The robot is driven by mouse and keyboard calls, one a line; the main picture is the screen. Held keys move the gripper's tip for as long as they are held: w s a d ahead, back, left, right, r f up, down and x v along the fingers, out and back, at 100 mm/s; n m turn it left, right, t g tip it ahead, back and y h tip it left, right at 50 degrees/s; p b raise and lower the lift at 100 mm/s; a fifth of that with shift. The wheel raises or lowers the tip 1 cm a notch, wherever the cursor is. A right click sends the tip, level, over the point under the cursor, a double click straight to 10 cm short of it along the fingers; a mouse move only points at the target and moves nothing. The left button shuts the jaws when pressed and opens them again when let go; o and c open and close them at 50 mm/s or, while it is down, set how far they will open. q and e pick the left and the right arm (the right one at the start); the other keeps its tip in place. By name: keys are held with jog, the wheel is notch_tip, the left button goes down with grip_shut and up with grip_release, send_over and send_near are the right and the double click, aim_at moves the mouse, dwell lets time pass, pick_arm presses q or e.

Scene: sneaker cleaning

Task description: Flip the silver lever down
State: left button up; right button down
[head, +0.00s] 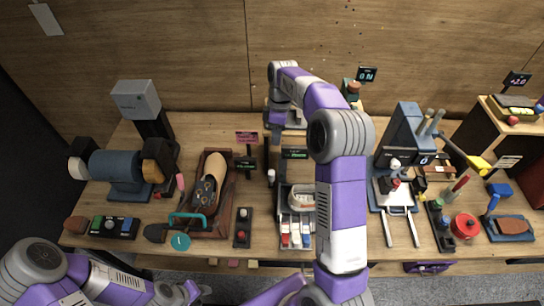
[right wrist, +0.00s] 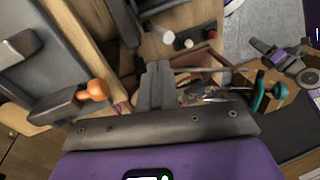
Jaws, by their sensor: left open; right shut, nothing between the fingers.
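I cannot single out the silver lever for certain. In the right wrist view, a grey lever-like bar (right wrist: 55,105) ends in an orange knob (right wrist: 96,90), left of my right gripper and apart from it. In the head view a brown-orange knob (head: 353,87) shows on a green-grey device at the back, partly behind my right arm. My right gripper (head: 276,135) points down near the back middle of the table; its fingers (right wrist: 155,85) are shut and empty. My left gripper (head: 186,291) is open at the front left, apart from the table things; it also shows in the right wrist view (right wrist: 285,62).
A sneaker (head: 208,190) lies in a brown tray (head: 225,215), with a teal handle (head: 187,218) in front. A two-knob panel (head: 242,228) and a bottle tray (head: 295,240) stand nearby. A blue-grey machine (head: 405,130) is at right, a bench grinder (head: 118,168) at left.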

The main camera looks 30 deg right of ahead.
pick_arm(q)
jog(key=shift+w+f, duration=0.1)
jog(key=shift+w, duration=0.1)
pick_arm(e)
jog(key=x, duration=1)
jog(key=shift+w, duration=0.2)
jog(key=shift+f, duration=0.1)
pick_arm(q)
jog(key=shift+f, duration=0.1)
pick_arm(e)
jog(key=shift+a, duration=0.1)
